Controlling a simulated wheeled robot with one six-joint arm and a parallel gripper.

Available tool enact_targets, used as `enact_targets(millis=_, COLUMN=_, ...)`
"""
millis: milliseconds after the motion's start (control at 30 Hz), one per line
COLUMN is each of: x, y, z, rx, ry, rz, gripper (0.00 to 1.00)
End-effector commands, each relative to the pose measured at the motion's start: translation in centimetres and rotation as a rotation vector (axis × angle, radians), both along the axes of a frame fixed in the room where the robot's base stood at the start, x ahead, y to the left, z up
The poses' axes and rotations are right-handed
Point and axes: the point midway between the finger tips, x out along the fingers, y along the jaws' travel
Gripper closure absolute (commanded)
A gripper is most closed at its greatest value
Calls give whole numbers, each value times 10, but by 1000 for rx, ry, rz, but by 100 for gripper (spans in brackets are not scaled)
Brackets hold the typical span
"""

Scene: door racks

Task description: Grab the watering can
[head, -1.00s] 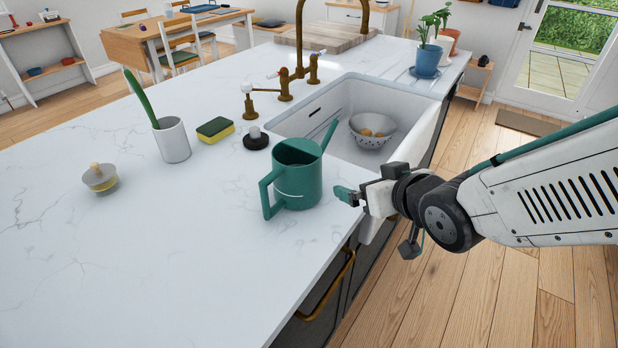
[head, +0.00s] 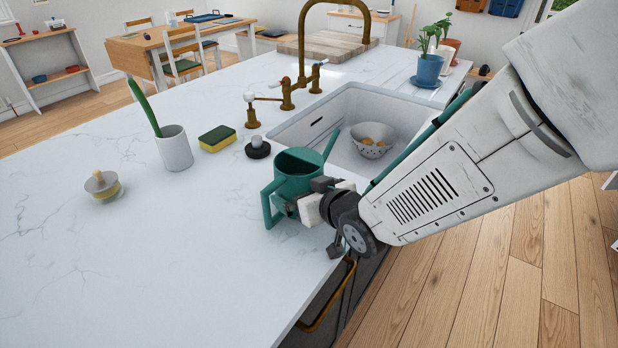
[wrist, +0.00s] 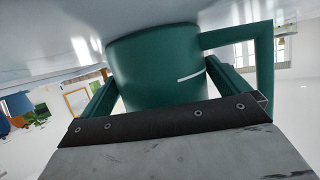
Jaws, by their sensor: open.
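The green watering can (head: 291,168) stands upright on the white counter, just left of the sink. Its squared handle points left and its spout points up to the right in the head view. My gripper (head: 292,205) is low in front of the can, and its body hides part of the can's lower side. In the wrist view the can's body (wrist: 155,65) fills the space between my two open green fingers (wrist: 160,88), one on each side. The handle (wrist: 262,60) lies to the right, outside the fingers. Whether the fingers touch the can is not clear.
The sink (head: 345,125) holds a colander (head: 371,148). A brass tap (head: 303,50), black-based stopper (head: 257,149), sponge (head: 217,138), white cup (head: 174,150) and small brush (head: 102,187) stand around the can. The counter's left front is clear.

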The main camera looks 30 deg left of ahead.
Motion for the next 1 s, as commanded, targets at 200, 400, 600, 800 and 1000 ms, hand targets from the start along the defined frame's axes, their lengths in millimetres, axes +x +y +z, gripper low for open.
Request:
enact_targets(millis=200, x=0, y=0, z=0, rx=0, ry=0, rz=0, gripper=17)
enact_targets(millis=400, x=0, y=0, z=1, rx=3, ry=-1, rz=0, gripper=55)
enact_targets(millis=600, x=0, y=0, z=2, rx=3, ry=-1, rz=0, gripper=55)
enact_targets(millis=800, x=1, y=0, z=7, rx=4, ry=-1, rz=-1, gripper=55)
enact_targets(millis=1000, x=1, y=0, z=19, rx=4, ry=-2, rz=-2, gripper=55)
